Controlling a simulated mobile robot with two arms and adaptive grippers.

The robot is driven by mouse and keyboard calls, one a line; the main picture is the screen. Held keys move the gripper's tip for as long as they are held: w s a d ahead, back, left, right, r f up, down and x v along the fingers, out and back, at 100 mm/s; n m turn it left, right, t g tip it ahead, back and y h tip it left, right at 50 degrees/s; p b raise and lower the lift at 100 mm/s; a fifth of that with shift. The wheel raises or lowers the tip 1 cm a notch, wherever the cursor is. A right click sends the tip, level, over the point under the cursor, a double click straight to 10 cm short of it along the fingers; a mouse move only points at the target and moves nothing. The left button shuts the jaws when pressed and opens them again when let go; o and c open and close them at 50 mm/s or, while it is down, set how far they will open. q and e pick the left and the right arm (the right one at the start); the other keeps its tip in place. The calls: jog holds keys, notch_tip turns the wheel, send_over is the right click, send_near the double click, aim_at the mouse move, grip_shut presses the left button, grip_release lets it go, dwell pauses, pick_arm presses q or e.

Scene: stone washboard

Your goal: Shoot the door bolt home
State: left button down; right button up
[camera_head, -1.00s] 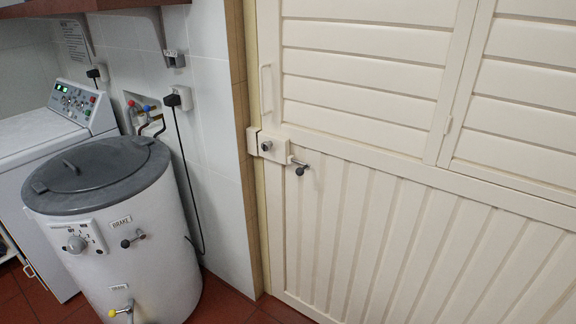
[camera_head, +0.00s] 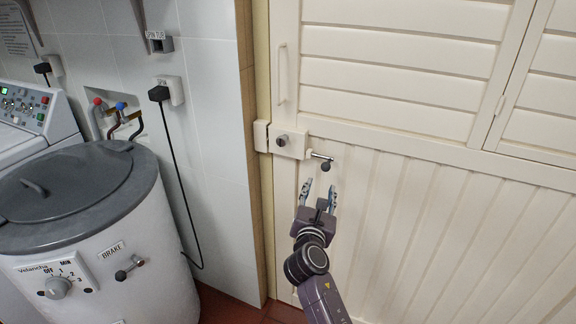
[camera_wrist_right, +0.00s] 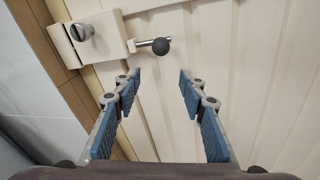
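The door bolt is a short metal rod (camera_head: 318,156) with a dark ball knob (camera_head: 326,166), sticking out to the right of a cream lock case (camera_head: 291,144) on the cream door (camera_head: 400,215). A keeper block (camera_head: 261,136) sits left of the case at the door's edge. My right gripper (camera_head: 318,190) is open and empty, just below the knob. In the right wrist view its fingers (camera_wrist_right: 160,85) are spread, and the knob (camera_wrist_right: 161,46) shows beyond the fingertips, between them and not touched. My left gripper is not in view.
A vertical door handle (camera_head: 282,74) is above the lock. A white spin tub (camera_head: 95,250) with a grey lid stands at the left, with a washing machine behind it. A black cable (camera_head: 178,190) hangs on the tiled wall. The door's panelled area to the right is clear.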

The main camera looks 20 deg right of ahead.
aim_at(325, 169)
jog(key=r, duration=0.3)
jog(key=shift+w+d+h, duration=0.15)
jog(key=shift+d+h, duration=0.2)
jog(key=shift+h, duration=0.05)
jog(key=x, duration=0.7)
jog(key=shift+w+d, duration=0.1)
jog(key=shift+d, duration=0.1)
grip_shut()
